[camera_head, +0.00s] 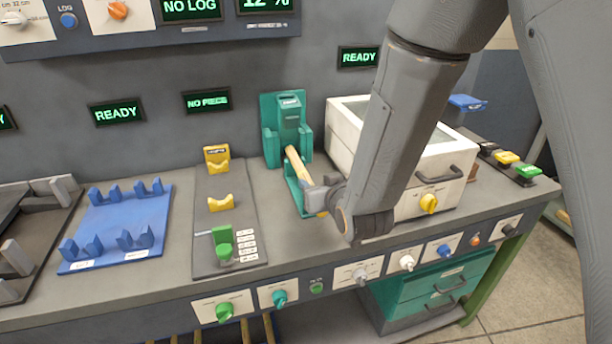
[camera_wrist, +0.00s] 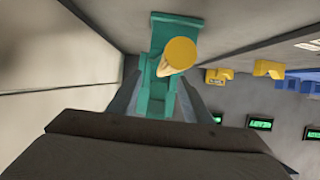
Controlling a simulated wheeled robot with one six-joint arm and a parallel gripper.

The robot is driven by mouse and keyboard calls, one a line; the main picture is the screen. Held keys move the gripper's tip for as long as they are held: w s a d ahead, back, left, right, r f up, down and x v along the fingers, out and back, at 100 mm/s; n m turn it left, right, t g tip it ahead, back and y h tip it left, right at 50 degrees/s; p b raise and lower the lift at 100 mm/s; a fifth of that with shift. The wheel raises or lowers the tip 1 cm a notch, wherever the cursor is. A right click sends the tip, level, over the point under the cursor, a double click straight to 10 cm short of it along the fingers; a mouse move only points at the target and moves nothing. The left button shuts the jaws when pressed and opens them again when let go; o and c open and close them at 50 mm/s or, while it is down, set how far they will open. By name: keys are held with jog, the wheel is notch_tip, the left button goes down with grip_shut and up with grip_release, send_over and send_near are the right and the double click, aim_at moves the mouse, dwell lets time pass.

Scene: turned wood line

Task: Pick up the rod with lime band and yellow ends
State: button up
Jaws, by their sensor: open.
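A pale wooden rod (camera_head: 299,166) leans in a teal stand (camera_head: 270,130) on the bench. In the wrist view its round yellow end (camera_wrist: 180,51) faces the camera, and its body runs back over the teal stand (camera_wrist: 158,100). No lime band shows; part of the rod is hidden by my gripper. My gripper (camera_head: 318,190) is at the lower part of the rod in the head view. In the wrist view my gripper (camera_wrist: 158,92) is open, with one finger on each side of the stand and rod. I cannot tell whether the fingers touch the rod.
A white box with a glass lid (camera_head: 447,165) stands close on the right. On the left are a grey board (camera_head: 236,190) with yellow and green holders and a blue rack (camera_head: 120,222). Knobs line the bench's front edge. Some bench top left of the stand is free.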

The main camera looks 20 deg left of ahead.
aim_at(306, 177)
jog(key=shift+a+p+x, duration=0.2)
jog(key=shift+p+x, duration=0.15)
jog(key=shift+x, duration=0.55)
jog(key=shift+a+p+x, duration=0.2)
jog(key=shift+p+x, duration=0.15)
jog(key=shift+x, duration=0.55)
jog(key=x, duration=0.1)
jog(key=p+x, duration=0.1)
jog(key=shift+w+a, duration=0.2)
jog(key=shift+a, duration=0.2)
jog(key=shift+w+a+f, duration=0.2)
jog(key=shift+w, duration=0.25)
grip_shut()
